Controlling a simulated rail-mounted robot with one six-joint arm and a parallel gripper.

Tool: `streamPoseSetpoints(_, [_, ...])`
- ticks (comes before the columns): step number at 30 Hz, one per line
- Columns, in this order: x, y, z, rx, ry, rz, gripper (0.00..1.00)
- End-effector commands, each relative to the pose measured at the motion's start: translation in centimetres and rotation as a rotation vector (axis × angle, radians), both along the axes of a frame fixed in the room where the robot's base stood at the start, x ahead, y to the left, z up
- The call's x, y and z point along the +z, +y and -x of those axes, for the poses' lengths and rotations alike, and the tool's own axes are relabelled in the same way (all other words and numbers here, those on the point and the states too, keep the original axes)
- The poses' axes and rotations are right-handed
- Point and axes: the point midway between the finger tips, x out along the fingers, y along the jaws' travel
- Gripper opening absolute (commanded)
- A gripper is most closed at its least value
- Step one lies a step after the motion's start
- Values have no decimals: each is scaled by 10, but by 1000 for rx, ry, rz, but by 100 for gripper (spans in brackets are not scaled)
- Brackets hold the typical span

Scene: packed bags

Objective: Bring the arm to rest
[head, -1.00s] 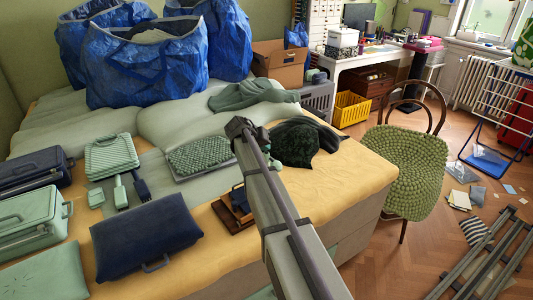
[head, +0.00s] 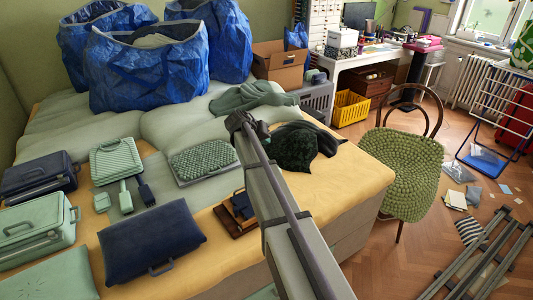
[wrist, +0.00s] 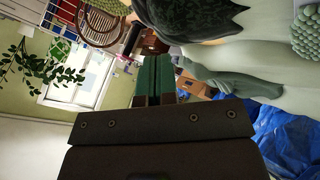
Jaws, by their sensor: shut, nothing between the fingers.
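My arm reaches up from the bottom of the head view over the front edge of the bed (head: 345,178). My gripper is at its far end, seen small and from behind in the head view; it shows clearly in the wrist view (wrist: 156,62). Its two green fingers lie side by side, shut, with nothing held. In the head view the arm covers part of the bed and the edge of a dark green folded cloth (head: 295,150).
Blue bags (head: 147,70) stand at the back of the bed. A navy case (head: 150,237), a pale green case (head: 35,230), a brown tray (head: 228,222) and a knobbly grey-green pad (head: 203,161) lie around the arm. A green chair (head: 402,175) stands right on open floor.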

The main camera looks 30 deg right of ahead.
Motion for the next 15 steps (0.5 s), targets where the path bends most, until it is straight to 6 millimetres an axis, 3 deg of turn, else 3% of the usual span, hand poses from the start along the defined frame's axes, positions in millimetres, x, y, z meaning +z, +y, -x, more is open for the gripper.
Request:
streamPoseSetpoints(1, [13, 0, 0, 0, 0, 0, 0])
streamPoseSetpoints(3, [18, 0, 0, 0, 0, 0, 0])
streamPoseSetpoints(15, [15, 0, 0, 1, 1, 0, 0])
